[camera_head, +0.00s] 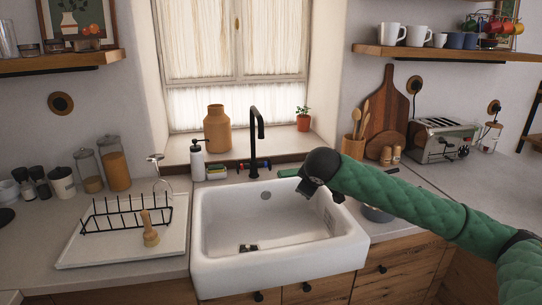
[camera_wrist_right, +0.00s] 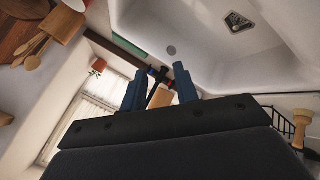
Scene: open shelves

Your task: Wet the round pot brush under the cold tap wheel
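The round pot brush (camera_head: 150,234), with a wooden handle, stands on the white draining tray beside the black rack, left of the sink. Its pale wooden part also shows at the right edge of the right wrist view (camera_wrist_right: 305,120). The black tap (camera_head: 255,140) rises behind the white sink (camera_head: 205,235). A blue wheel (camera_head: 268,164) sits right of its base and a red one (camera_head: 241,166) left. My right gripper (camera_head: 320,193) is over the sink's right side, apart from tap and brush. Its fingers (camera_wrist_right: 159,88) are spread and empty. My left gripper is out of view.
The draining tray (camera_head: 110,255) and wire rack (camera_head: 125,212) fill the left counter. A soap bottle (camera_head: 198,162) stands behind the sink. A pan (camera_head: 377,214) is at its right. A green flat item (camera_head: 289,172) lies on the back rim.

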